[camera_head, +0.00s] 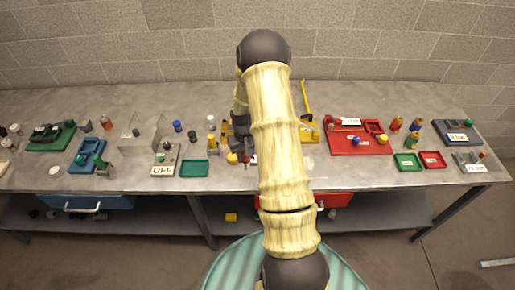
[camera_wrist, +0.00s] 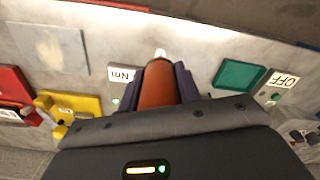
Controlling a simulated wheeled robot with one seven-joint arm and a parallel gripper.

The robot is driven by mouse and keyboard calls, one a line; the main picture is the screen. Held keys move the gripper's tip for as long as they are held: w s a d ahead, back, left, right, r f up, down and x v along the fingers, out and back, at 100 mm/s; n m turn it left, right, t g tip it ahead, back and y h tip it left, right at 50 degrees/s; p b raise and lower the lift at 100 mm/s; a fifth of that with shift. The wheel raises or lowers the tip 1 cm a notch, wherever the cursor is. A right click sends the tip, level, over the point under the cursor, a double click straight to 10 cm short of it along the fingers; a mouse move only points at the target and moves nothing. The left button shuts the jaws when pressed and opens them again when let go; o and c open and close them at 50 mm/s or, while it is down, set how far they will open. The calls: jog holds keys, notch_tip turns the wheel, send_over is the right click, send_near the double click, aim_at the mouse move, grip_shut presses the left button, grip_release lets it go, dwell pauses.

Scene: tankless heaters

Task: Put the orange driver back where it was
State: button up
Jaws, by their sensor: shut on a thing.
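My gripper (camera_wrist: 158,78) shows in the wrist view with its two dark fingers closed on the orange driver (camera_wrist: 158,88). The driver's orange handle sits between the fingers, and its pale tip (camera_wrist: 160,53) points away from the palm. In the head view my gripper hangs above the grey workbench (camera_head: 225,180), in front of the middle; my arm hides much of it and I cannot make out the driver there. A white card marked "Nm" (camera_wrist: 122,75) lies just left of the driver in the wrist view.
A green tray (camera_head: 194,168) and an OFF sign (camera_head: 163,171) stand left of my gripper. A yellow holder (camera_wrist: 75,103) and a red item (camera_wrist: 14,84) show at the left of the wrist view. A red board (camera_head: 360,139) with several parts lies right of my arm.

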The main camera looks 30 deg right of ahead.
jog(key=s+a+f+n+b, duration=0.1)
jog(key=a+f+b, duration=0.8)
jog(key=a+f, duration=0.4)
jog(key=a, duration=0.3)
jog(key=shift+s+f+n, duration=0.2)
jog(key=shift+s+n, duration=0.2)
jog(key=shift+s, duration=0.1)
